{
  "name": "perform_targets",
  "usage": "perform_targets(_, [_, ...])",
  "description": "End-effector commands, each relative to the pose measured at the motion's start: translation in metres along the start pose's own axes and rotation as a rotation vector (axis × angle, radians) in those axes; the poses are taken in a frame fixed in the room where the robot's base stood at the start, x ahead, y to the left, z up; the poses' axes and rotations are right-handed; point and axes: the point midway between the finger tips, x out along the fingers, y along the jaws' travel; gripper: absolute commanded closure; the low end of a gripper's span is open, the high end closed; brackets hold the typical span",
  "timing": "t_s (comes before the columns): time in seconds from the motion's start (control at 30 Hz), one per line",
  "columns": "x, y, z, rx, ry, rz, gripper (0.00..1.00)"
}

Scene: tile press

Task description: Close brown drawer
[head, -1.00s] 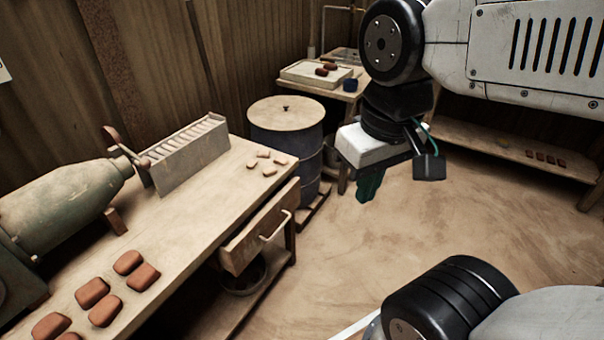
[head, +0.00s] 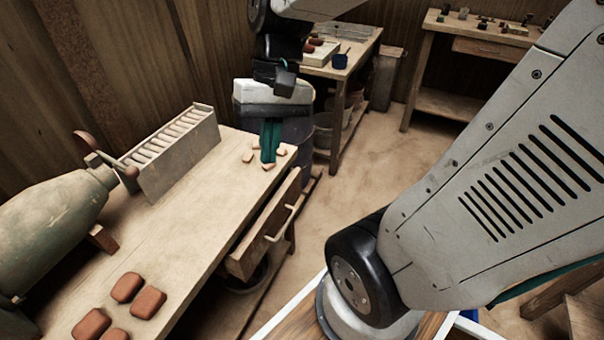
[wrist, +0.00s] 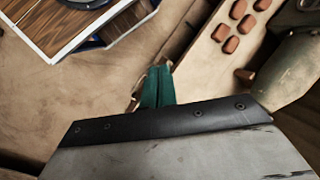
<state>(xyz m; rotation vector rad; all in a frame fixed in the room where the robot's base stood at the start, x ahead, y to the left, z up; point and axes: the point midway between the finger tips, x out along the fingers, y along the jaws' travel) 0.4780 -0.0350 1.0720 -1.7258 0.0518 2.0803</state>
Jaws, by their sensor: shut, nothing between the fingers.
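The brown drawer (head: 266,233) is in the front side of the long workbench, and its front with a bar handle (head: 282,222) stands out from the bench, so it is partly open. My gripper (head: 269,158) has teal fingers pointing down, with the tips closed together and empty. In the head view it appears over the bench's far corner, beyond the drawer. In the wrist view my gripper (wrist: 158,72) overlaps the bench's edge area and hides part of it. I cannot tell whether the fingers touch anything.
The workbench (head: 190,220) carries reddish tiles (head: 127,287), a slotted rack (head: 175,155) and a green machine (head: 55,215). A drum stands behind my gripper. A side table (head: 345,70) and a back bench (head: 470,45) stand farther off. The floor (head: 370,160) between is clear.

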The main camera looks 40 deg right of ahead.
Motion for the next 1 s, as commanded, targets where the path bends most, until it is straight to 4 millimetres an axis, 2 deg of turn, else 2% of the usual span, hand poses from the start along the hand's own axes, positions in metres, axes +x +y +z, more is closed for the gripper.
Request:
perform_targets(0.03, [0.005, 0.003, -0.015, 0.07, -0.052, -0.052, 1.0])
perform_targets(0.27, [0.023, 0.027, -0.084, 0.371, -0.222, -0.335, 1.0])
perform_targets(0.47, [0.045, 0.073, -0.147, 0.635, -0.326, -0.614, 1.0])
perform_targets(0.57, [0.061, 0.105, -0.175, 0.769, -0.362, -0.763, 1.0])
perform_targets(0.7, [0.089, 0.159, -0.21, 0.952, -0.395, -0.981, 1.0])
perform_targets(0.87, [0.131, 0.229, -0.237, 1.156, -0.406, -1.239, 1.0])
perform_targets(1.0, [0.177, 0.291, -0.247, 1.327, -0.394, -1.464, 1.0])
